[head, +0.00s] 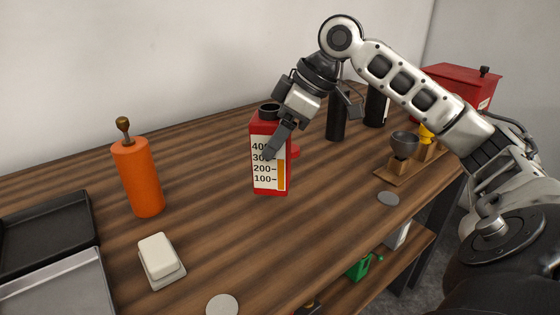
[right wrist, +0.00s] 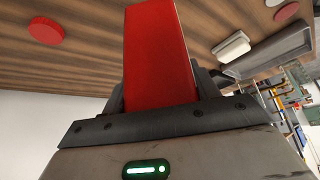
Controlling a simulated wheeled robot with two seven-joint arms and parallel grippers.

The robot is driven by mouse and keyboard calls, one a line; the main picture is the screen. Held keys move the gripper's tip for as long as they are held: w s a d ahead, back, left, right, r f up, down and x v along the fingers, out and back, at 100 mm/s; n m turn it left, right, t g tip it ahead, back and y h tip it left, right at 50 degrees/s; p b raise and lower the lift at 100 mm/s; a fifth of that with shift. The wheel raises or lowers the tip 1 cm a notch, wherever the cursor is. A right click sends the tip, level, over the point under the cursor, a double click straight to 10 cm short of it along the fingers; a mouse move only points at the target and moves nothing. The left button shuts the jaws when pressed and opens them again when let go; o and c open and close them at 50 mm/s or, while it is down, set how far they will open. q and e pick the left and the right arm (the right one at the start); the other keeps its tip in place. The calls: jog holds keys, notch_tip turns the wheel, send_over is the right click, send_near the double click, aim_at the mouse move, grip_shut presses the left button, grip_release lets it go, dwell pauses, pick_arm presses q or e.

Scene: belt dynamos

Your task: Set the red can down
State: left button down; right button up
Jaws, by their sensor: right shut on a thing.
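The red can (head: 271,184) is a tall box shape with a white number scale, an amber strip and a black-rimmed mouth on top. It is upright over the middle of the wooden table (head: 215,190). I cannot tell whether its base touches the wood. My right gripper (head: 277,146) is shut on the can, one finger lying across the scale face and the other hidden. In the right wrist view the can (right wrist: 158,50) stands out red between the fingers. My left gripper is not in view.
An orange pepper mill (head: 138,178), a white block on a dish (head: 158,258) and dark trays (head: 45,225) stand left. Black bottles (head: 337,118) and a wooden stand (head: 405,172) are right.

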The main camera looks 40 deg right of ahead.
jog(key=f, duration=0.1)
jog(key=f+b, duration=0.1)
jog(key=f, duration=0.1)
jog(key=d+f, duration=0.1)
jog(key=shift+w+d+f+b, duration=0.1)
jog(key=shift+w+f+b, duration=0.15)
jog(key=shift+b, duration=0.1)
jog(key=o, duration=1.5)
jog(key=shift+r, duration=0.1)
jog(key=v, duration=1.2)
jog(key=shift+s, duration=0.1)
